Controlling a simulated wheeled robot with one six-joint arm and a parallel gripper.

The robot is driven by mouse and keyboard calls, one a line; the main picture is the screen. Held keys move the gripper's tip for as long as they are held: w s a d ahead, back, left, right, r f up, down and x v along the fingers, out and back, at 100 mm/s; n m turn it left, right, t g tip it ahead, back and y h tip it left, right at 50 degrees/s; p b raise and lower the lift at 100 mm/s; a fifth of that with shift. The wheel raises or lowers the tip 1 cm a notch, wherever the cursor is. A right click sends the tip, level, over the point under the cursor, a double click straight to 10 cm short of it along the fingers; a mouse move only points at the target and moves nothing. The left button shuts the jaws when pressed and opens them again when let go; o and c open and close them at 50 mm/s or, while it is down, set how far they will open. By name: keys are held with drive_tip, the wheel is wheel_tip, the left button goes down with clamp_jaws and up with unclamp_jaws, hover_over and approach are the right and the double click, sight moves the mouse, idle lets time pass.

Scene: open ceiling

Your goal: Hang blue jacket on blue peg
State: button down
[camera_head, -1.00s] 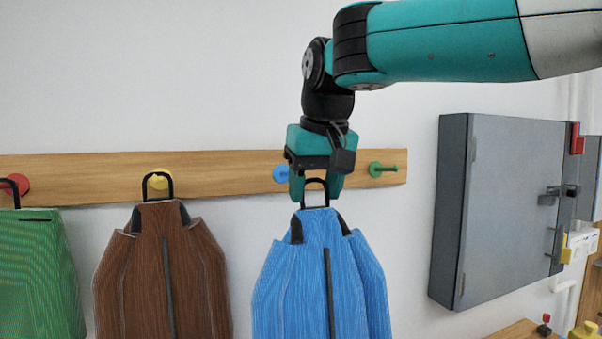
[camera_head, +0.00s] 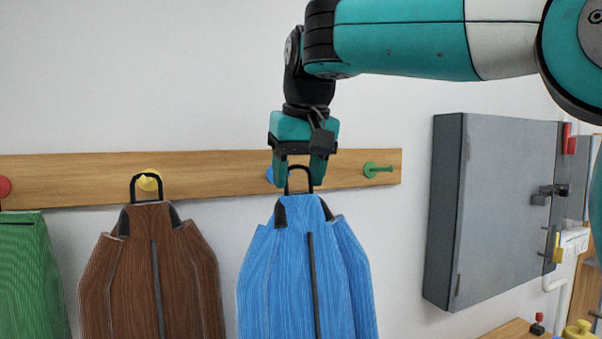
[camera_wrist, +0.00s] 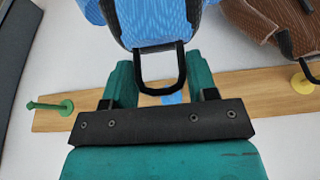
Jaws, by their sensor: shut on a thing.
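The blue jacket (camera_head: 290,265) hangs upright below my gripper (camera_head: 300,181) in the head view. My gripper is shut on the black loop at the jacket's top. The blue peg (camera_head: 269,175) shows on the wooden rail just left of the gripper and is partly hidden by it. In the wrist view the blue jacket (camera_wrist: 155,22) is at the top, with its loop between the fingers of my gripper (camera_wrist: 162,88). The blue peg (camera_wrist: 174,98) lies behind the loop there. Whether the loop touches the peg cannot be told.
The wooden rail (camera_head: 230,180) runs along the white wall. A brown jacket (camera_head: 150,275) hangs at the yellow peg (camera_head: 149,180), left of the blue one. A green jacket (camera_head: 30,275) is at far left by a red peg (camera_head: 4,187). The green peg (camera_head: 376,170) is bare. A grey cabinet (camera_head: 495,205) stands right.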

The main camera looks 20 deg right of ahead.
drive_tip(key=shift+w+f+p, duration=0.15)
drive_tip(key=shift+w+p, duration=0.35)
drive_tip(key=shift+w, duration=2.8)
drive_tip(key=shift+w+f, duration=0.5)
drive_tip(key=shift+w, duration=0.1)
drive_tip(key=shift+f, duration=0.35)
